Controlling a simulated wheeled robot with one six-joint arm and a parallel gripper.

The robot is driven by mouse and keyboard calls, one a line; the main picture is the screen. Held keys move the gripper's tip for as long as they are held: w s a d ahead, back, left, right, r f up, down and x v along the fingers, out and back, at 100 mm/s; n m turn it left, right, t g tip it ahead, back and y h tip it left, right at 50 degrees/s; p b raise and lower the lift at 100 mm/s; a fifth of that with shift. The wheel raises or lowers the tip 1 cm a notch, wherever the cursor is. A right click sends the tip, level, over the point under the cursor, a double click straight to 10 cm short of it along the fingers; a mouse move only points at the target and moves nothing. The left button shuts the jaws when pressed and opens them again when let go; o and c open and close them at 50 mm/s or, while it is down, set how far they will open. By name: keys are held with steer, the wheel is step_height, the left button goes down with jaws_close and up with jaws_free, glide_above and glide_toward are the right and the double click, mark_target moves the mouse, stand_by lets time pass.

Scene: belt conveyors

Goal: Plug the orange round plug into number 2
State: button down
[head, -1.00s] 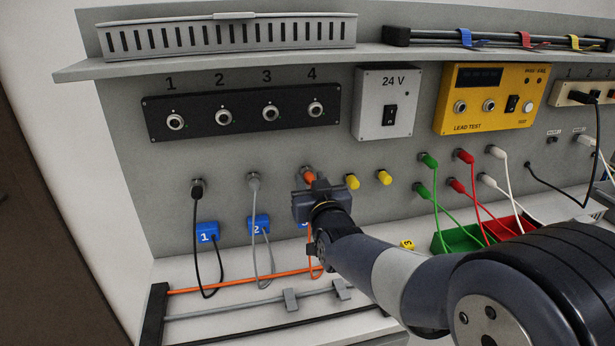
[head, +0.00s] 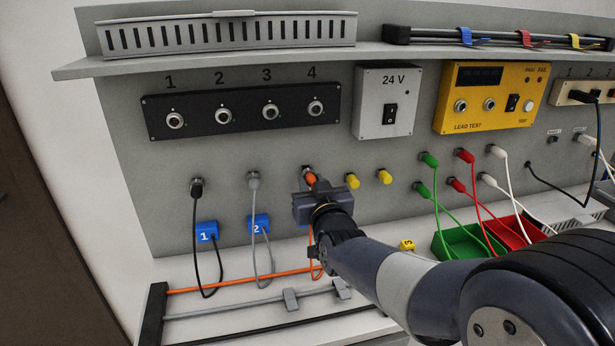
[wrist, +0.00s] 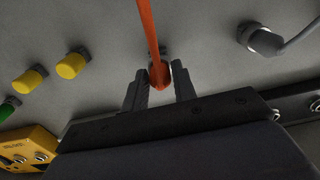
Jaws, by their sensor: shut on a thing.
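The orange round plug (head: 311,178) is in my gripper (head: 315,190), in front of a round holder (head: 305,170) on the grey panel. In the wrist view the plug (wrist: 159,76) sits between the two fingers of my gripper (wrist: 160,86), with its orange cable running up. A small part of the holder shows beside the plug in the head view; I cannot tell whether the plug's tip is clear of it. Socket number 2 (head: 223,116) is empty, on the black strip (head: 197,125) up and left of my gripper.
A black plug (head: 197,188) and a grey plug (head: 254,179) hang left of my gripper, cables looping down. Two yellow caps (head: 352,181) (head: 384,177) are close on the right. A shelf (head: 220,66) juts out above the socket strip. The panel between strip and plugs is clear.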

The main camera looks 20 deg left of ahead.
steer(key=shift+b+v, duration=0.75)
steer(key=shift+v, duration=1.3)
